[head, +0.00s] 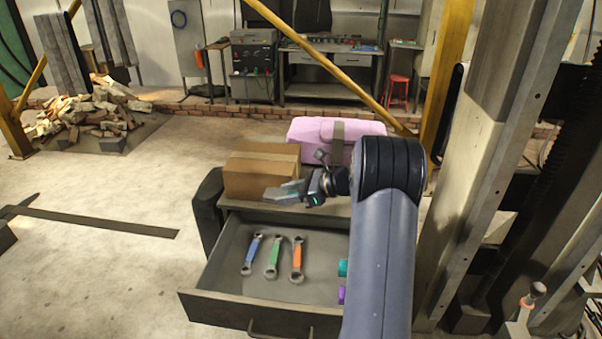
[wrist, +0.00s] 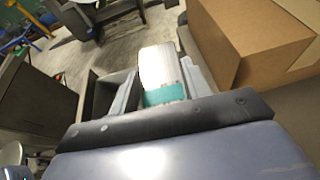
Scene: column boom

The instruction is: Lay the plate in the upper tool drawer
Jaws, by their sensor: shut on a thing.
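The upper tool drawer (head: 225,296) is pulled open in the head view, with blue (head: 252,254), green (head: 273,257) and orange (head: 297,259) wrenches lying side by side in it. My gripper (head: 284,193) is above the cabinet top, behind the drawer and in front of a cardboard box. In the wrist view it is shut on a pale piece with a teal band, which I take for the plate (wrist: 158,65). The fingers hide part of it. In the head view I cannot clearly tell the plate from the grey fingers.
Teal (head: 343,267) and purple (head: 341,294) things at the drawer's right are partly hidden by my arm. The drawer's left, back and front floor has bare room.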

